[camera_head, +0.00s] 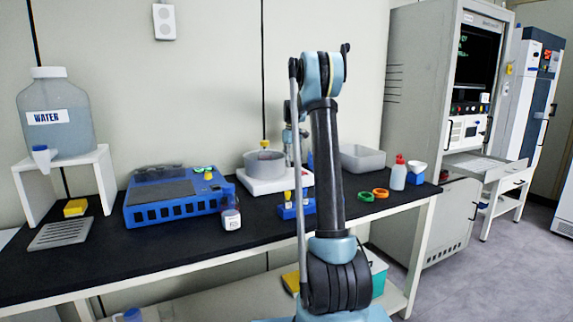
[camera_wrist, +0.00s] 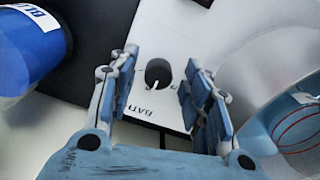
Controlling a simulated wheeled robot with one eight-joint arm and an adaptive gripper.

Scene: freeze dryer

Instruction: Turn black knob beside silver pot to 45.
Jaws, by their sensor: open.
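In the wrist view a black knob (camera_wrist: 158,72) sits on a white panel (camera_wrist: 155,25) with lettering that reads in part "BATH". A small light mark shows at the knob's lower edge; I cannot read a number. My gripper (camera_wrist: 161,66) is open, with one finger on each side of the knob in the picture; I cannot tell whether they touch it. The silver pot (camera_wrist: 275,60) is at the right of the wrist view. In the head view the silver pot (camera_head: 265,164) stands on a white base (camera_head: 262,183), and my arm hides the knob.
A blue container (camera_wrist: 30,50) with a white label is close on the left in the wrist view. On the black bench (camera_head: 165,236) stand a blue device (camera_head: 175,208), a small bottle (camera_head: 231,215), a grey tub (camera_head: 362,158), and a red-capped bottle (camera_head: 398,175).

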